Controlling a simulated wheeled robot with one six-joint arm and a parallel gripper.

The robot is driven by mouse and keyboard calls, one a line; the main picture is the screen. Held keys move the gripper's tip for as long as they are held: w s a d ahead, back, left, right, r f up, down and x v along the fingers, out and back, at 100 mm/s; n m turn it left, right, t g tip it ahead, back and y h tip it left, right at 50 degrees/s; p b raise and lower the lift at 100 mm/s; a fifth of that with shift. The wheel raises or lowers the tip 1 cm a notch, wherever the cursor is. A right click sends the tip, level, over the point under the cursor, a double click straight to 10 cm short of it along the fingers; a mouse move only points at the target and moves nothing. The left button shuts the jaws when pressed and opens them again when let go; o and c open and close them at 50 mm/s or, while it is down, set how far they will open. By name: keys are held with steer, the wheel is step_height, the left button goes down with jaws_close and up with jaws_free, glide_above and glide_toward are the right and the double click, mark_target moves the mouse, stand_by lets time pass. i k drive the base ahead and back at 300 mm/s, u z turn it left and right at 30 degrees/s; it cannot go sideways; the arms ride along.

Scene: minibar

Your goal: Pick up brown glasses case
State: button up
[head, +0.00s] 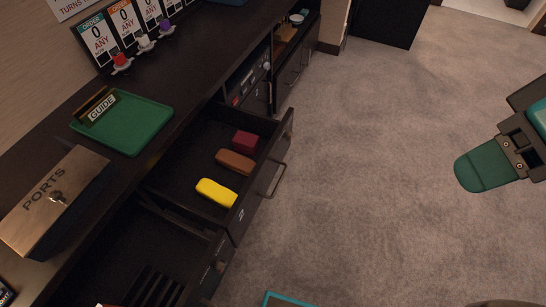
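The brown glasses case (235,162) is a small rounded oblong lying in an open dark drawer (182,178) at centre left of the head view. It lies between a dark red box (245,142) behind it and a yellow rounded case (216,192) in front, with small gaps. My gripper (484,166) is at the far right over the carpet, well away from the drawer. One green finger pad shows clearly; the opening between the fingers cannot be made out.
A second drawer (216,257) stands open lower left, with dark slats inside. The counter above bears a green tray (138,124) with a GUIDE sign and a PORTS box (58,195). Grey carpet (370,170) is clear between drawer and gripper.

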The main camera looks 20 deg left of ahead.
mark_target(237, 163)
steer(key=u, duration=1.35)
